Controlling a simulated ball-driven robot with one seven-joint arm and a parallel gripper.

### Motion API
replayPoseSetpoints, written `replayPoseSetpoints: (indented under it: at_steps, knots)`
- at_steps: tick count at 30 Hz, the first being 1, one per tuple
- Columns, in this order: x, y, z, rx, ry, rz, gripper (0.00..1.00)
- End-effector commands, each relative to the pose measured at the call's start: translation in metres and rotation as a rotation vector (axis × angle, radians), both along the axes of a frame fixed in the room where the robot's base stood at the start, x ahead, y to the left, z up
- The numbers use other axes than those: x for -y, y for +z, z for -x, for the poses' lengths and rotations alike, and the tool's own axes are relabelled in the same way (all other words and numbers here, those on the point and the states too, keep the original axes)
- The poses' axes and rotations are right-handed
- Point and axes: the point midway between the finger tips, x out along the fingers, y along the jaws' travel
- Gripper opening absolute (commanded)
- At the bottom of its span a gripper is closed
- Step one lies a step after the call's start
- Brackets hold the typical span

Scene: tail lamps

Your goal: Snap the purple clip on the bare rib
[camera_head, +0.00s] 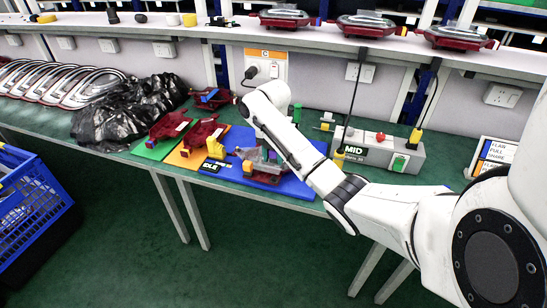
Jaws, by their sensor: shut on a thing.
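A lamp housing with a dark red base and a clear grey upper part (262,160) sits on a blue mat (297,187) on the green bench, beside yellow fixture parts (245,167). Its ribs are too small to tell apart, so I cannot tell which is bare. I cannot make out the purple clip. My white arm reaches in from the right, and its wrist end is above and behind the blue mat. My gripper's fingers do not show; the arm hides the area behind it.
Dark red housings lie on a green mat (150,150) and an orange mat (183,160). A black plastic bag (125,112) and chrome-rimmed lamps (60,82) are left. A grey box marked MID (385,150) stands right. A blue crate (35,205) stands on the floor.

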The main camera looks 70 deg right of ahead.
Motion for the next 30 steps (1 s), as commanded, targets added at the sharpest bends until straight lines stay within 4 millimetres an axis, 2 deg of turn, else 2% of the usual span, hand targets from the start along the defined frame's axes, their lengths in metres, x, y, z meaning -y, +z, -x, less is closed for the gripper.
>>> replayPoseSetpoints:
  at_steps: [9, 24, 30]
  knots:
    - [-0.001, 0.002, 0.0, -0.001, 0.001, -0.001, 0.06]
    - [-0.001, -0.048, 0.0, 0.0, 0.001, 0.0, 0.06]
    - [-0.001, -0.056, 0.0, 0.0, 0.001, 0.0, 0.06]
